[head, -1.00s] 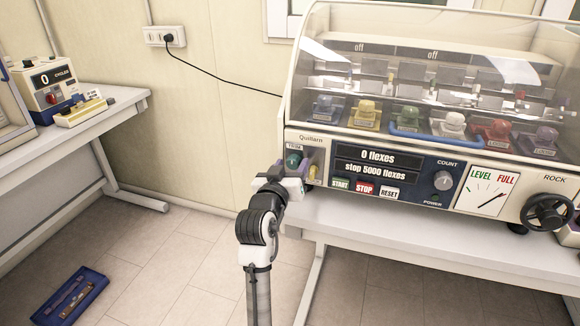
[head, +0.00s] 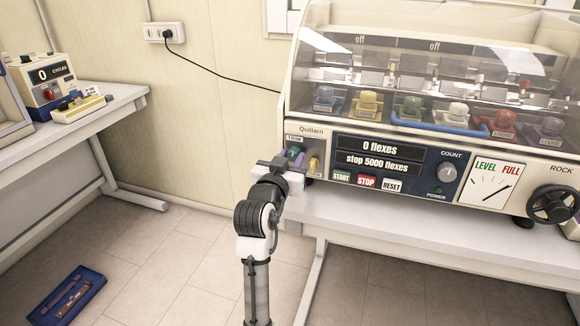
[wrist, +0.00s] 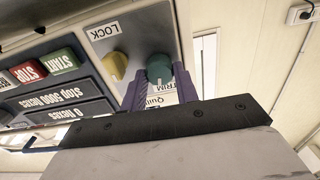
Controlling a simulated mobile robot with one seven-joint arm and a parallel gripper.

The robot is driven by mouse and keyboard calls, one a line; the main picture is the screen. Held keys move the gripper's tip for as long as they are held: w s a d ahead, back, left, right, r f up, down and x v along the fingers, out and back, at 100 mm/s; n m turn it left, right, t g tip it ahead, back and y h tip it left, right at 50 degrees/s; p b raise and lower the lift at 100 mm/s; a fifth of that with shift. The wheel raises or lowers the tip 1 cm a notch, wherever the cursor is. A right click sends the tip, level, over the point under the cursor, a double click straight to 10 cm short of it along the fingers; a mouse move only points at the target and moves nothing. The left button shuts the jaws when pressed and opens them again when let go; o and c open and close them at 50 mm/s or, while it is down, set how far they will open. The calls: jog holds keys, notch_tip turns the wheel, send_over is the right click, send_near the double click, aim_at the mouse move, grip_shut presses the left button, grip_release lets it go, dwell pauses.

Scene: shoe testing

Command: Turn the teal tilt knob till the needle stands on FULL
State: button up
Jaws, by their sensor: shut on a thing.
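The teal knob (head: 294,151) is on the small panel at the left end of the cream machine, partly hidden behind my gripper (head: 291,161). In the wrist view the teal knob (wrist: 158,66) sits between the two purple fingers of my gripper (wrist: 161,82), which is shut on it. The label beside it appears to read TRIM. On the white dial (head: 490,201), marked LEVEL and FULL, the needle (head: 497,195) slants up to the right, with its tip low beneath FULL. Whether it meets a mark is too small to tell.
A yellow knob (wrist: 116,66) sits close beside the teal one, near the LOCK label. START, STOP (head: 366,181) and RESET buttons are to the right, with a COUNT dial (head: 447,173) and the black ROCK wheel (head: 553,204) farther right.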

jog(key=m+b, duration=0.3)
jog(key=shift+f+m, duration=0.25)
jog(key=shift+m, duration=0.15)
jog(key=m+b, duration=0.3)
jog(key=shift+m+b, duration=0.3)
jog(key=shift+b, duration=0.1)
jog(key=m+b, duration=0.3)
jog(key=m, duration=0.1)
jog(key=shift+d+m+b, duration=0.1)
jog(key=shift+m+b, duration=0.2)
jog(key=shift+b, duration=0.05)
jog(key=shift+r+m+b, duration=0.1)
jog(key=shift+m+b, duration=0.35)
jog(key=shift+m, duration=0.45)
jog(key=o, duration=1)
jog(key=shift+r, duration=0.1)
jog(key=shift+s, duration=0.1)
